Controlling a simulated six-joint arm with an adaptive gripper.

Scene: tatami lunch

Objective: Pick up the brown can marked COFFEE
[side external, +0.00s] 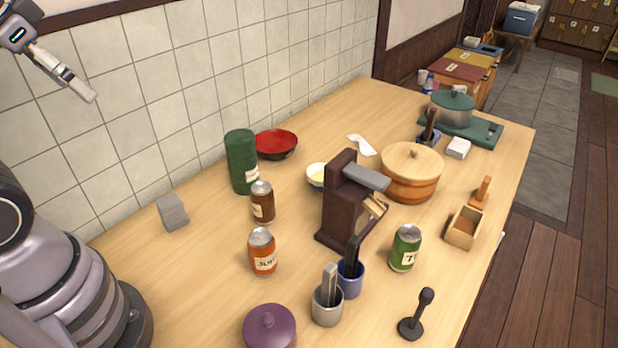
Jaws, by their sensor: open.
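A brown can (262,203) with a pale label stands upright on the wooden table, left of the middle; its lettering is too small to read fully. A dark green cylinder (241,162) stands close behind it. An orange can (262,252) stands in front of it, and a green can (405,248) stands farther right. My gripper (82,88) is at the upper left, high above the table and well away from the brown can. It is open, with nothing visible in it.
A dark brown stand (340,205) rises right of the cans. A purple lidded pot (270,328), a metal cup (327,305) and a blue cup (350,278) are in front. A grey block (172,212) sits left. A red bowl (276,144) is behind. The tiled wall (200,75) borders the table.

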